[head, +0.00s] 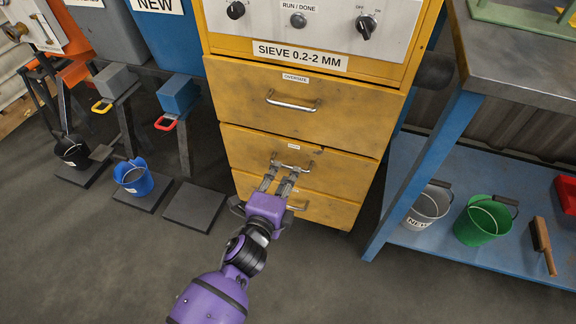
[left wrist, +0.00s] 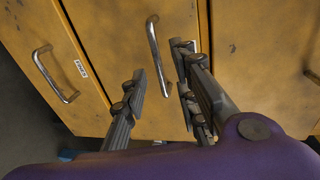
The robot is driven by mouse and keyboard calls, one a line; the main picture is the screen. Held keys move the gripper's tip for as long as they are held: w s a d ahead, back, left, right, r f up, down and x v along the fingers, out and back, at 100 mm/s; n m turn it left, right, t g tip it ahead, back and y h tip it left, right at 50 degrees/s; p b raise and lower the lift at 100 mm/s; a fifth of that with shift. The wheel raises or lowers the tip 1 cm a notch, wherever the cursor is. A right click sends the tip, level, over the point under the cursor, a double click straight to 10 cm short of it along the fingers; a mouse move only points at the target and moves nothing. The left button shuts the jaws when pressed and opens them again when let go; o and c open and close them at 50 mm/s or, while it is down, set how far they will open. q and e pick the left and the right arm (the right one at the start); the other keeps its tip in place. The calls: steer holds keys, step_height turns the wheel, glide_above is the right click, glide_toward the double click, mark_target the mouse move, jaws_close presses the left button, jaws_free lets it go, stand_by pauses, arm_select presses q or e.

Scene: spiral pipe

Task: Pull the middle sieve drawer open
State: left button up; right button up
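The yellow sieve cabinet (head: 300,80) has three stacked drawers. The middle drawer (head: 345,172) looks flush with the cabinet front. Its metal bar handle (head: 291,167) also shows in the left wrist view (left wrist: 154,48). My left gripper (head: 281,172) is at this handle. In the left wrist view my left gripper (left wrist: 161,75) is open, one finger on each side of the handle; contact cannot be told. The top drawer (head: 340,105) and bottom drawer (head: 330,211) also look shut. The bottom drawer's handle (left wrist: 52,75) is left in the wrist view. My right gripper is not in view.
A blue bucket (head: 134,180) and a black bucket (head: 72,152) stand on dark plates left of the cabinet. At right, a blue-legged bench (head: 425,165) holds grey (head: 430,206) and green (head: 483,221) buckets. The floor (head: 320,275) before the cabinet is clear.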

mark_target(289, 168)
arm_select(q)
steer(key=b+x, duration=0.1)
steer(key=x, duration=0.4)
steer(key=shift+f, duration=0.1)
steer(key=shift+c, duration=0.2)
jaws_close()
